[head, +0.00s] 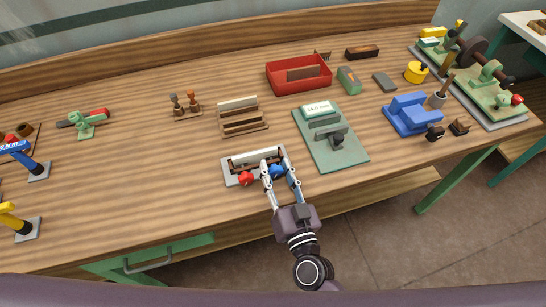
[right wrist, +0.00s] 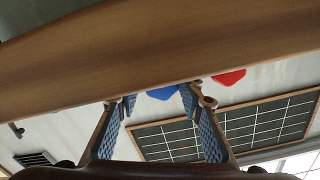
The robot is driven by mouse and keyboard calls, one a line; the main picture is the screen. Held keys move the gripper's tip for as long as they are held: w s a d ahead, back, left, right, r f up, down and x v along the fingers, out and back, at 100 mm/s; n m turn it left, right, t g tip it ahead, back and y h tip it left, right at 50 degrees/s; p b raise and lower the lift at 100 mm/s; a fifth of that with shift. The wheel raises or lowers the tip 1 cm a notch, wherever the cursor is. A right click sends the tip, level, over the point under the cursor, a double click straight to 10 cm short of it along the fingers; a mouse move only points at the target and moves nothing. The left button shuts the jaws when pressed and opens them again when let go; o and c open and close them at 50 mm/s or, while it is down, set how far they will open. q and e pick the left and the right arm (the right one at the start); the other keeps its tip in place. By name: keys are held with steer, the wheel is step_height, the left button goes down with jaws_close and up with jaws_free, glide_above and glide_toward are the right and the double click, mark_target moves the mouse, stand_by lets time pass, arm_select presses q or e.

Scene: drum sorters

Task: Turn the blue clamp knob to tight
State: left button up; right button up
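The blue clamp knob (head: 277,171) sits on the front right of a small pale fixture (head: 229,181) with a dark-and-wood trough. A red knob (head: 245,178) is on its front left. My right gripper (head: 276,165) reaches in from the front, fingers spread on either side of the blue knob. In the right wrist view, the blue knob (right wrist: 163,93) shows between the open fingertips (right wrist: 158,100), with a visible gap at its left. The red knob (right wrist: 229,77) is to the right, outside the fingers. The knob's marking cannot be read. My left gripper is not in view.
A green plate with a gauge (head: 345,151) lies right of the fixture. A wooden rack (head: 241,125) stands behind it, and a red tray (head: 300,85) farther back. A blue vise (head: 412,115) is at right. The bench (head: 150,175) left of the fixture is clear.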

steer(key=shift+s+r, duration=0.1)
steer(key=c, duration=0.9)
steer(key=shift+m, duration=0.7)
steer(key=o, duration=0.9)
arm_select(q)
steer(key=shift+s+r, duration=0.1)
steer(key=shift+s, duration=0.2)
arm_select(e)
steer(key=shift+n, duration=0.3)
